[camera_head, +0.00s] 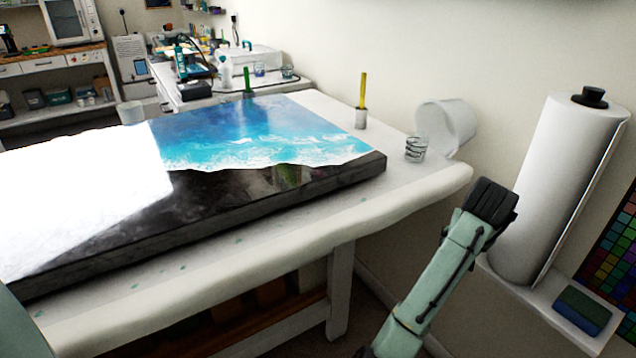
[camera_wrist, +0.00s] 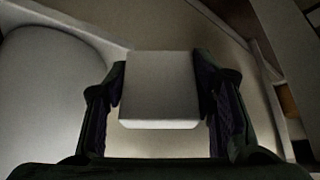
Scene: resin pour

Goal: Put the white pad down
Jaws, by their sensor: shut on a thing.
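The white pad (camera_wrist: 158,92) is a pale, block-shaped piece in the wrist view. My gripper (camera_wrist: 160,85) is shut on it, with a dark finger against its left side and another against its right. The pad's far side and what lies beneath it are hidden. In the head view my teal arm rises at the lower right, between the table and the white roll. The pad cannot be made out there.
A white-topped table (camera_head: 240,262) bears a blue-and-white resin panel (camera_head: 270,130). A small shelf (camera_head: 532,291) holds a tall white roll (camera_head: 562,185) and a blue-green block (camera_head: 583,308).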

